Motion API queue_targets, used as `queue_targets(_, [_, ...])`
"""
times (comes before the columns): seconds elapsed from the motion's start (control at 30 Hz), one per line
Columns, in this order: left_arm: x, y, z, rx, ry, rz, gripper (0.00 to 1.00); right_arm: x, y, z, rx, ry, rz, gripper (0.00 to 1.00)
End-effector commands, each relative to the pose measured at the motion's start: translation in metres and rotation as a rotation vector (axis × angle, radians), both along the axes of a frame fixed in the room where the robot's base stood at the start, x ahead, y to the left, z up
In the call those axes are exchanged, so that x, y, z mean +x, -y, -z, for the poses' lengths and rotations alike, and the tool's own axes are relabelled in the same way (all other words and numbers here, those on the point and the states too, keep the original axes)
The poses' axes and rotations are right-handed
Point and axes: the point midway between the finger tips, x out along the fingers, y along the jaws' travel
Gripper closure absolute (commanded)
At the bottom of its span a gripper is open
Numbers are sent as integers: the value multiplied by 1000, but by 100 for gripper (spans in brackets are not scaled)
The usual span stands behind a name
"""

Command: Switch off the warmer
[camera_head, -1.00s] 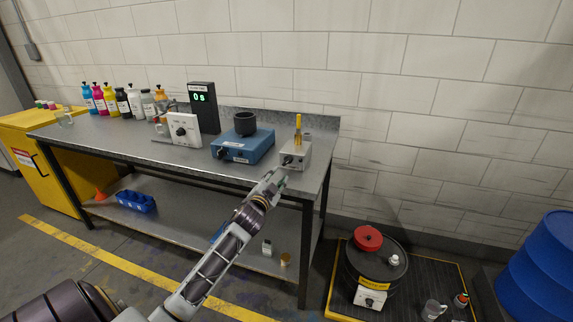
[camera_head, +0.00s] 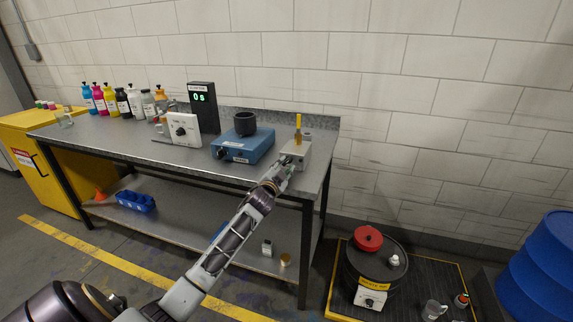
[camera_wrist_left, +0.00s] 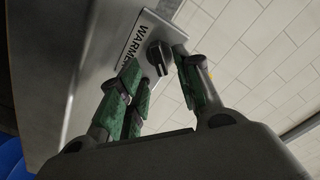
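The warmer (camera_head: 300,150) is a small light grey box at the right end of the metal bench, with a brass-coloured cylinder (camera_head: 298,131) upright on top. In the left wrist view its panel (camera_wrist_left: 133,42), lettered "WARM…", carries a black knob (camera_wrist_left: 158,57). My left gripper (camera_head: 284,166) is at the front of the warmer and hides its knob in the head view. In the left wrist view its green-padded fingers (camera_wrist_left: 156,62) are open, one on each side of the knob, with gaps visible; I see no grip on it. My right gripper is not in view.
A blue device (camera_head: 243,146) with a dark cup (camera_head: 245,123) stands left of the warmer. Further left are a white dial box (camera_head: 184,130), a black timer reading "0s" (camera_head: 203,105) and several ink bottles (camera_head: 122,101). A black drum (camera_head: 375,270) stands on the floor at right.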

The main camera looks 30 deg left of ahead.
Motion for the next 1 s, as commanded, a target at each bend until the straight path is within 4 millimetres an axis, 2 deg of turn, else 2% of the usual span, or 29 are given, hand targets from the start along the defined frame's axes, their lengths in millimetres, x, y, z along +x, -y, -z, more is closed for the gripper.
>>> queue_targets(0.5, [34, -8, 0, 0, 0, 0, 66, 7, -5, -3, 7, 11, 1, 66])
queue_targets(0.97, [38, -10, 0, 1, 0, 0, 66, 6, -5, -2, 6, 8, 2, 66])
queue_targets(1.0, [38, -10, 0, 1, 0, 0, 71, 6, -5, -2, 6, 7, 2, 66])
